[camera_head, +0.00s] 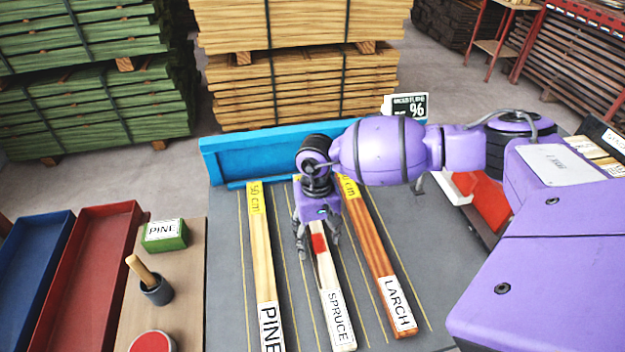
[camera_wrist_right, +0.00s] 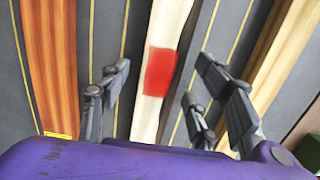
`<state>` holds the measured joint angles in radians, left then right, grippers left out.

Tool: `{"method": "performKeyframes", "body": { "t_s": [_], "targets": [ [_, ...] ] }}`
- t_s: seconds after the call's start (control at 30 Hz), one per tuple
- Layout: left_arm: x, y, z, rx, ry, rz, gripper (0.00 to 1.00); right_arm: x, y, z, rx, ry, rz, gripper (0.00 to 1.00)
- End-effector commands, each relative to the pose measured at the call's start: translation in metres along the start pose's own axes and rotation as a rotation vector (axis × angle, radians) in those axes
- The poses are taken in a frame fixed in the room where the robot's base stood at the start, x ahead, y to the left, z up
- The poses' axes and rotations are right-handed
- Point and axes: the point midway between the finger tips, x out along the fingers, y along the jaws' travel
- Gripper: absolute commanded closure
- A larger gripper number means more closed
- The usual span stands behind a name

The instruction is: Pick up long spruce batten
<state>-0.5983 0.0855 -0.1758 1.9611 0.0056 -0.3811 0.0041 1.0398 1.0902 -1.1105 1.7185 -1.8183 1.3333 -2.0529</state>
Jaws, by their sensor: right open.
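The long spruce batten (camera_head: 329,281) is pale, with a SPRUCE label on its near end and a red mark partway along. It lies on the grey table between the PINE batten (camera_head: 262,250) on its left and the reddish LARCH batten (camera_head: 376,245) on its right. My right gripper (camera_head: 318,250) is over the spruce batten near the red mark. In the right wrist view, the open fingers (camera_wrist_right: 160,85) stand on either side of the spruce batten (camera_wrist_right: 158,72), with gaps on both sides. The batten's far part is hidden under my gripper and arm. My left gripper does not show.
A blue raised stop (camera_head: 250,155) runs along the table's back edge. A wooden bench with a green PINE block (camera_head: 164,235) and a dark cup (camera_head: 157,291) stands left, beside red (camera_head: 88,265) and blue (camera_head: 33,265) trays. Lumber stacks stand behind.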

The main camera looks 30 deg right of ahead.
Motion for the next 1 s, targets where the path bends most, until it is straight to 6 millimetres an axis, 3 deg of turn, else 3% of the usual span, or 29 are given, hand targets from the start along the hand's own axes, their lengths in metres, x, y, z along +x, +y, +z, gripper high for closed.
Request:
{"method": "performKeyframes", "body": {
  "t_s": [0.1,0.33,0.77,1.0],
  "targets": [
    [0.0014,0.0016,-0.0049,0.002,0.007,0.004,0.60,0.0104,0.0007,0.0017,0.001,-0.004,0.001,0.43],
    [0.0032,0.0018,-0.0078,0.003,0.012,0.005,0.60,0.0116,0.0008,0.0017,0.001,-0.004,0.001,0.44],
    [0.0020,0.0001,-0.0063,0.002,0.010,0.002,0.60,0.0108,0.0006,0.0015,0.001,-0.004,0.001,1.00],
    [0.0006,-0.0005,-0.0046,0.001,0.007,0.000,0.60,0.0096,0.0004,0.0011,0.001,-0.003,0.000,1.00]
  ]
}}
